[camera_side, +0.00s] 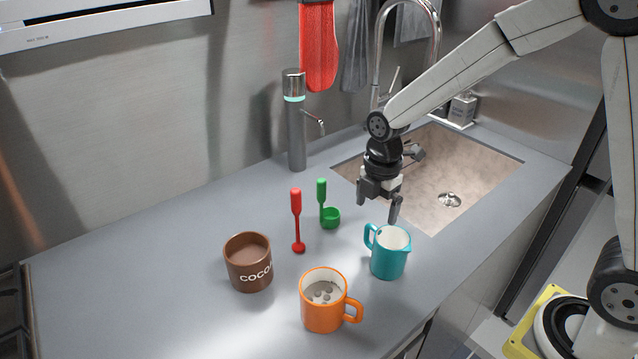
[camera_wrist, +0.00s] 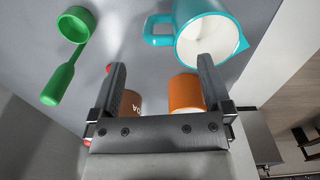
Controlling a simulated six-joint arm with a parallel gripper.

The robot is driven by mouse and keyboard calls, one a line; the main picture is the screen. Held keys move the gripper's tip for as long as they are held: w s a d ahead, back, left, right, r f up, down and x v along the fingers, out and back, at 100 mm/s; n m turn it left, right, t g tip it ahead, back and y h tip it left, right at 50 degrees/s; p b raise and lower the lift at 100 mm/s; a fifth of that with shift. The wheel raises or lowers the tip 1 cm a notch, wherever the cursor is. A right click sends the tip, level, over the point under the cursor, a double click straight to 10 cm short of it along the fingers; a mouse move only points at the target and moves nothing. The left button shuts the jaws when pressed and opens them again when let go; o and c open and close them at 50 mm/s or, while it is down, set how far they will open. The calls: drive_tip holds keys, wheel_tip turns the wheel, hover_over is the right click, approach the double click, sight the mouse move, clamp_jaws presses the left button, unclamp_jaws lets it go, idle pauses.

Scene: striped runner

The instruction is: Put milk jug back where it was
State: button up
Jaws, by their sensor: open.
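The teal milk jug (camera_side: 389,256) stands upright on the grey counter, right of the orange mug, with its handle to the left and its spout to the right. My gripper (camera_side: 379,212) is open and empty, above and behind the jug, apart from it. In the wrist view the jug (camera_wrist: 205,40) shows at the top, white inside, beyond the fingertips. The gripper's two fingers (camera_wrist: 162,65) are spread there with nothing between them touching either one.
An orange mug (camera_side: 322,312) with pale lumps in it stands at the front. A brown cocoa cup (camera_side: 248,268), a red stirrer (camera_side: 297,222) and a green scoop (camera_side: 331,217) are to the left. A sink (camera_side: 462,172) lies behind right. The left counter is clear.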

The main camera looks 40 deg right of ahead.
drive_tip(key=shift+r, duration=2.5)
drive_tip(key=shift+s+f, duration=0.1)
drive_tip(key=m, duration=0.1)
drive_tip(key=s+m, duration=0.1)
drive_tip(key=shift+d+f+m, duration=0.25)
drive_tip(key=shift+f+m, duration=0.05)
drive_tip(key=shift+f, duration=0.05)
drive_tip(key=s+d+f+m+t, duration=0.2)
drive_tip(key=s+f+m, duration=0.2)
drive_tip(key=s+m, duration=0.5)
drive_tip(key=shift+s+f+m, duration=0.25)
drive_tip(key=shift+f+m, duration=0.1)
drive_tip(key=shift+m, duration=3.35)
